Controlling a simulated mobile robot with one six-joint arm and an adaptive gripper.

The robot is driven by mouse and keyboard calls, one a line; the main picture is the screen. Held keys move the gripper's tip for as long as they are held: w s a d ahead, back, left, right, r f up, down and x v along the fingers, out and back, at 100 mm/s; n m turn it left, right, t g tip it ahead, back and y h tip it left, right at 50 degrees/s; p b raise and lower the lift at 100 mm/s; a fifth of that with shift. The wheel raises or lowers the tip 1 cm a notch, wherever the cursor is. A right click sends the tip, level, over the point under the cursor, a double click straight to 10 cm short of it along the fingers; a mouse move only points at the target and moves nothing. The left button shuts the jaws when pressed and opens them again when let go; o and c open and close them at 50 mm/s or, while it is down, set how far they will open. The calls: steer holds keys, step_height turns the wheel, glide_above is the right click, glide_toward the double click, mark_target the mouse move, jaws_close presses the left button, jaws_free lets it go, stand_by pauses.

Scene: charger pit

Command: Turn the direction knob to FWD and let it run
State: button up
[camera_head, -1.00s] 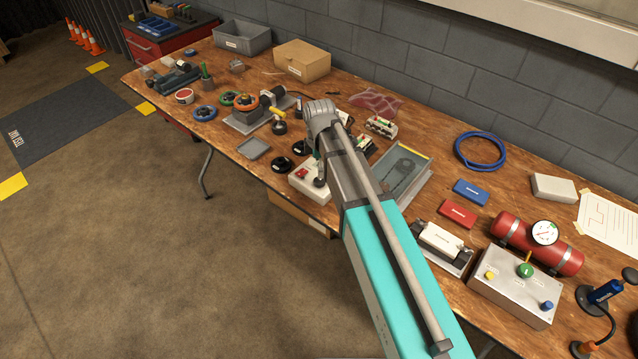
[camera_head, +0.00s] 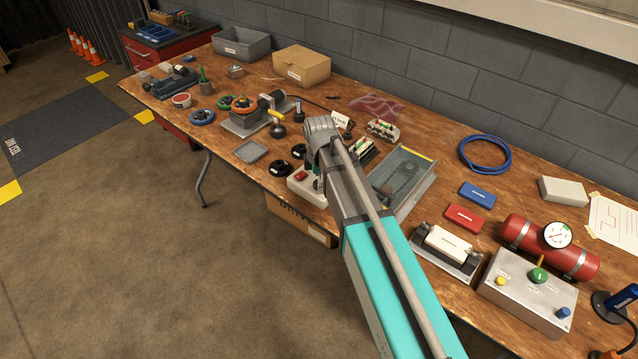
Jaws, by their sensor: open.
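A white control box (camera_head: 304,194) with a red switch (camera_head: 301,175) stands at the table's front edge, mid-picture. The end of my arm is right over it and hides its right part. I cannot make out a direction knob or FWD mark on it. My gripper (camera_head: 317,183) is open; it points down at this box, and its fingers are mostly hidden behind my own wrist. I cannot tell whether it touches anything.
A grey tray (camera_head: 420,196) lies to the right. A metal panel (camera_head: 530,293) with coloured knobs stands far right.

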steer(key=c, duration=1.2)
steer(key=shift+o, duration=0.2)
